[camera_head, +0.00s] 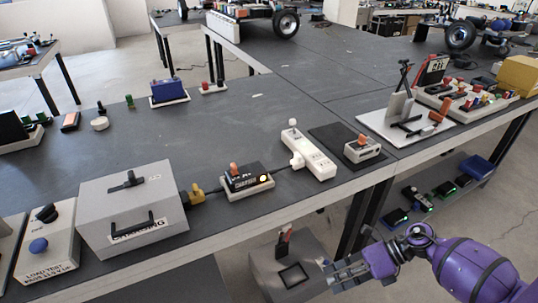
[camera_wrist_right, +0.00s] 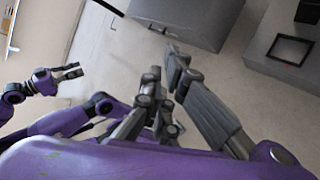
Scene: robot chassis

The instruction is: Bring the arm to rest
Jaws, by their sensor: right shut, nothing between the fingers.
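My right arm is purple and comes in from the right in the head view, low in front of the bench. Its grey right gripper (camera_head: 332,270) points left, shut and empty, beside a grey box below the bench edge. In the right wrist view the fingers of my right gripper (camera_wrist_right: 163,68) have nothing between them. My left arm is out of the head view. A purple arm with a small gripper (camera_wrist_right: 74,72), seemingly my left one, shows at the left of the right wrist view, too small to tell its opening.
The grey box (camera_head: 262,268) with a square black frame on top stands close to the right gripper. The dark bench (camera_head: 240,120) carries a grey case (camera_head: 95,205), a white power strip (camera_head: 315,155) and several devices. A lower shelf (camera_head: 470,190) holds small units. Floor at right is clear.

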